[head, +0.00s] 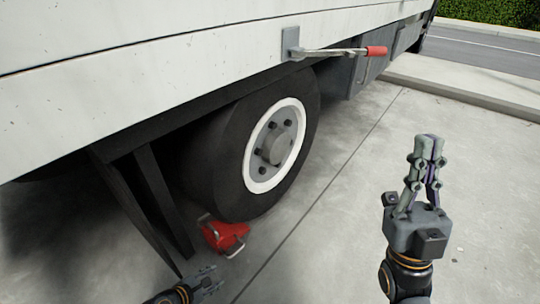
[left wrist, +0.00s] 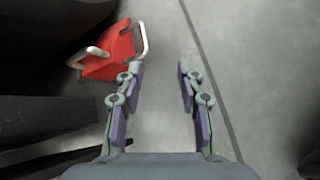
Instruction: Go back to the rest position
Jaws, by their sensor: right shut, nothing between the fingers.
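My right gripper (head: 430,150) is raised over the pavement at the right of the head view, its fingers together and empty. My left gripper (head: 212,278) shows at the bottom of the head view, low and near the ground. In the left wrist view the left gripper (left wrist: 158,80) has its fingers apart with only bare concrete between them. A red wheel chock (head: 224,236) with metal handles lies on the ground by the truck's wheel (head: 270,150). In the left wrist view the chock (left wrist: 112,52) is ahead and left of the fingers, apart from them.
The truck's white side (head: 150,60) spans the upper left, with a red-handled crank (head: 375,51) sticking out. Dark struts (head: 165,200) hang beside the wheel, left of my left gripper. Open concrete (head: 330,220) lies between my arms. A kerb (head: 470,92) and road are behind.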

